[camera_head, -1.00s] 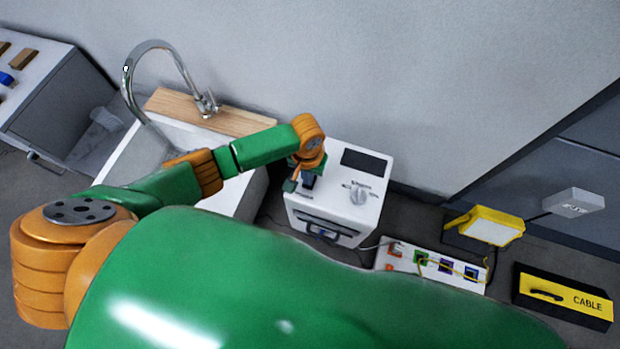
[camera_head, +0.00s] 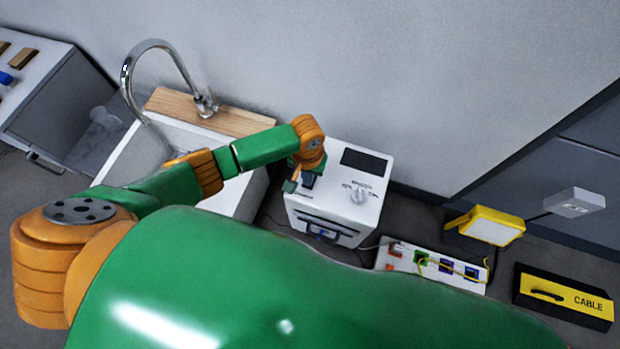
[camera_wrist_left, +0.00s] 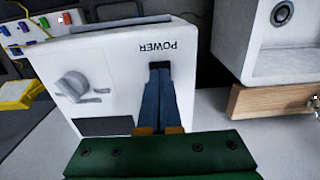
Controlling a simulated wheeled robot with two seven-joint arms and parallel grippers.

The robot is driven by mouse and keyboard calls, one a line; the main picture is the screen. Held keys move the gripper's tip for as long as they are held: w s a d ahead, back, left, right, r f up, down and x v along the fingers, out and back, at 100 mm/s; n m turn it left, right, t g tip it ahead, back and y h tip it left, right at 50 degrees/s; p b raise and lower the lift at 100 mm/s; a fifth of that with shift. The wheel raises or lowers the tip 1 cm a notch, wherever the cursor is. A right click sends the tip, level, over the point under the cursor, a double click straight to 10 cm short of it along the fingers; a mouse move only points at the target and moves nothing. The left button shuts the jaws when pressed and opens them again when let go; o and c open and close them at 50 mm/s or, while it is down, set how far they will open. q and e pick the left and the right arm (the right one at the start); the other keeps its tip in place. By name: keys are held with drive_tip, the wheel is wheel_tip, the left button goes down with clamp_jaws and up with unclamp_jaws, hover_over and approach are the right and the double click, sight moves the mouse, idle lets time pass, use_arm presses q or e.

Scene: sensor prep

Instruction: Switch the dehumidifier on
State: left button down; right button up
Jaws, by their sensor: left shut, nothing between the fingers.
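The white dehumidifier (camera_head: 350,212) stands on the floor right of the sink, with a dark panel (camera_head: 364,161) and a round knob (camera_head: 357,196) on its top. In the left wrist view, the dehumidifier (camera_wrist_left: 112,62) fills the left half, with its knob (camera_wrist_left: 73,86) and the word POWER (camera_wrist_left: 157,47) upside down. My left gripper (camera_head: 307,182) is over the near-left part of the top. In the left wrist view, its blue fingers (camera_wrist_left: 160,76) are shut and empty, with their tips at a dark spot beside POWER. The fingers hide most of that spot, and I cannot tell if they touch it.
A white sink (camera_head: 163,136) with a tall tap (camera_head: 128,82) is left of the dehumidifier. A white power strip (camera_head: 405,267), a yellow lamp (camera_head: 491,226) and a black-and-yellow CABLE box (camera_head: 563,296) lie to the right. My green arm covers much of the foreground.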

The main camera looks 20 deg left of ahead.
use_arm(q)
drive_tip(key=shift+f+b, duration=0.45)
drive_tip(key=shift+f, duration=0.3)
use_arm(e)
drive_tip(key=shift+f, duration=0.5)
use_arm(q)
drive_tip(key=shift+r+p, duration=0.9)
drive_tip(key=shift+p, duration=0.1)
drive_tip(key=shift+r+p, duration=0.35)
drive_tip(key=shift+p, duration=0.05)
wheel_tip(320, 180, up, 5)
drive_tip(key=p, duration=0.5)
drive_tip(key=shift+f, duration=0.2)
use_arm(e)
wheel_tip(320, 180, up, 8)
drive_tip(key=s+a, duration=0.2)
drive_tip(key=shift+g, duration=0.3)
